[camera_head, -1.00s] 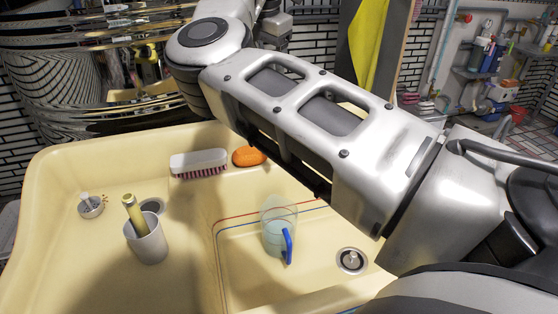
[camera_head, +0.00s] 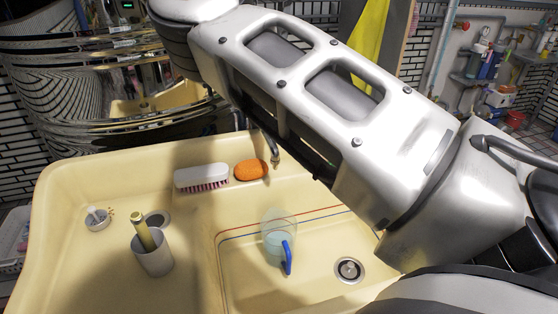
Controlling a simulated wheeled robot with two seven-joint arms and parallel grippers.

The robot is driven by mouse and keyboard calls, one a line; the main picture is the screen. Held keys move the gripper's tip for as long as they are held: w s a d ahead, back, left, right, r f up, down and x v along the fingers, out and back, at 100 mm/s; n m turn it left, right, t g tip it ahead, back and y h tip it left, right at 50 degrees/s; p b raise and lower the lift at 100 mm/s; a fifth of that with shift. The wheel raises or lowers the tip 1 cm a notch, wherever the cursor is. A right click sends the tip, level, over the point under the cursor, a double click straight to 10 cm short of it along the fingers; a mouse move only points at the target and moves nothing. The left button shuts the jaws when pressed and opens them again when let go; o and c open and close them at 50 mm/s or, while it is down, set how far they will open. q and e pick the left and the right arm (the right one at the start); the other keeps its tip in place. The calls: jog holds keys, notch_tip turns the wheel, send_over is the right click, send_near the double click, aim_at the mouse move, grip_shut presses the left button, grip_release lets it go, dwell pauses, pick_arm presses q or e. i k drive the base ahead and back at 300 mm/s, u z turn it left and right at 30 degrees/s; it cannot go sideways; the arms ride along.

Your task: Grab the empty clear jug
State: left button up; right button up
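The clear jug (camera_head: 278,232) with a blue handle (camera_head: 287,258) stands in the right basin of the yellow sink. It looks see-through, with a bluish tint in its lower part; I cannot tell if that is liquid. My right arm crosses the view from the lower right to the top, well above the sink, and its gripper is out of the frame. My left arm and gripper are not in view.
The yellow sink (camera_head: 82,177) has a divider between its basins. A grey cup (camera_head: 154,261) with a yellowish handle in it stands on the left. A white brush (camera_head: 201,176) and orange soap (camera_head: 250,169) lie at the back. A drain (camera_head: 349,269) is right of the jug.

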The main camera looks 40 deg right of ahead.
aim_at(278, 227)
jog(key=k, duration=1)
